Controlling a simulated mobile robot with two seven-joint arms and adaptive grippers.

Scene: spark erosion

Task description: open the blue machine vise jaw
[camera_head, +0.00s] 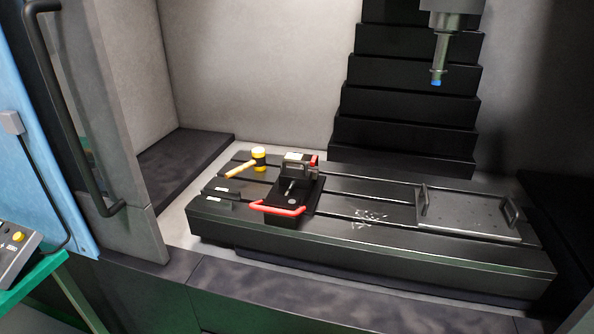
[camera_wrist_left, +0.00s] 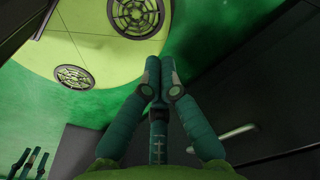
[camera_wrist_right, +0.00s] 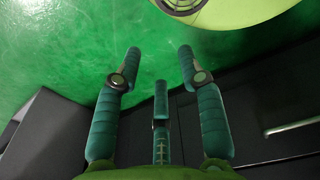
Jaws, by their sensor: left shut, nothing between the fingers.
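The machine vise (camera_head: 305,192) stands on the slotted machine table (camera_head: 450,255), left of the table's middle. It looks black and grey rather than blue. A red handle (camera_head: 282,211) sticks out at its front, and a small red part shows at its back right. The gap between its jaws is too small to judge. My left gripper (camera_wrist_left: 160,68) is shut and empty in the left wrist view. My right gripper (camera_wrist_right: 159,55) has its fingers spread and empty in the right wrist view. Neither gripper shows in the head view, and neither wrist view shows the vise.
A yellow mallet (camera_head: 259,157) and two dark blocks (camera_head: 220,196) lie left of the vise. Metal chips (camera_head: 368,216) lie to its right, then a plate with two upright handles (camera_head: 470,215). A spindle (camera_head: 438,65) hangs above. The open door (camera_head: 110,130) stands at left.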

